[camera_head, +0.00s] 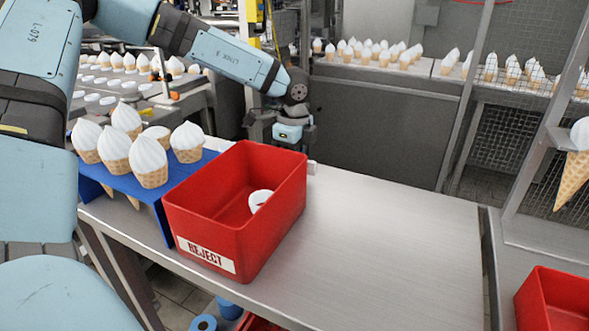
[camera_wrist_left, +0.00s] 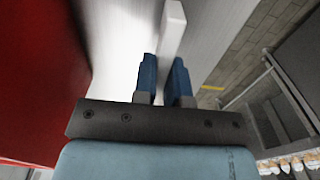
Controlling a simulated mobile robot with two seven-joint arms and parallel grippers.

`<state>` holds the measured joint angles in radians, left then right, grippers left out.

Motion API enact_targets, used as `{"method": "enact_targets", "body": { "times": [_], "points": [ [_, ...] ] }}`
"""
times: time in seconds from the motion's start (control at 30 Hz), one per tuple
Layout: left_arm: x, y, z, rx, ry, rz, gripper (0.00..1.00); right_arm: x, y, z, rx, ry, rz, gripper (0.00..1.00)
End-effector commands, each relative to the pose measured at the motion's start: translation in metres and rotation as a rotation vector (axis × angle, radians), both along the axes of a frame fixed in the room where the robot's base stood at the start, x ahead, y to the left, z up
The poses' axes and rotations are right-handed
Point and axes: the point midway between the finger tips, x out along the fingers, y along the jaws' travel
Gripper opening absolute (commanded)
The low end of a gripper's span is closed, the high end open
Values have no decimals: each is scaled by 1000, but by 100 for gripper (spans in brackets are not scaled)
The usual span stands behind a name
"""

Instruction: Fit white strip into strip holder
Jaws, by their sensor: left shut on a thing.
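My left gripper (camera_wrist_left: 163,80) is shut on a white strip (camera_wrist_left: 173,30), which stands out beyond the blue fingertips in the left wrist view. In the head view the gripper body (camera_head: 289,133) is just behind the red reject bin, and its fingers are hidden by the bin. A small pale piece (camera_head: 312,168) shows past the bin's back right corner and may be the strip's end. I cannot make out a strip holder in either view. My right gripper is not in view.
The table right of the bin is clear. Another red bin (camera_head: 535,310) is at the lower right.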

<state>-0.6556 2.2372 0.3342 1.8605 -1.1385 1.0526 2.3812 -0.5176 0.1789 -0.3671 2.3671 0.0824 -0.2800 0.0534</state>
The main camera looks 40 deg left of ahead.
Motion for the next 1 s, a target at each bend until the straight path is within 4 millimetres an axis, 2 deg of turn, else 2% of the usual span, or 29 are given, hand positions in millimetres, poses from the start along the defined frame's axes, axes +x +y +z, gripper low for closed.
{"method": "enact_targets", "body": {
  "times": [0.6, 0.9, 1.0],
  "points": [
    [0, 0, 38, 1, -2, 0, 0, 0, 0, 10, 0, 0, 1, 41],
    [0, 0, 38, 0, -1, 0, 0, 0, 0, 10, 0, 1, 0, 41],
    [0, 0, 38, 0, -1, 0, 0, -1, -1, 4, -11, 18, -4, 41]
  ]
}}
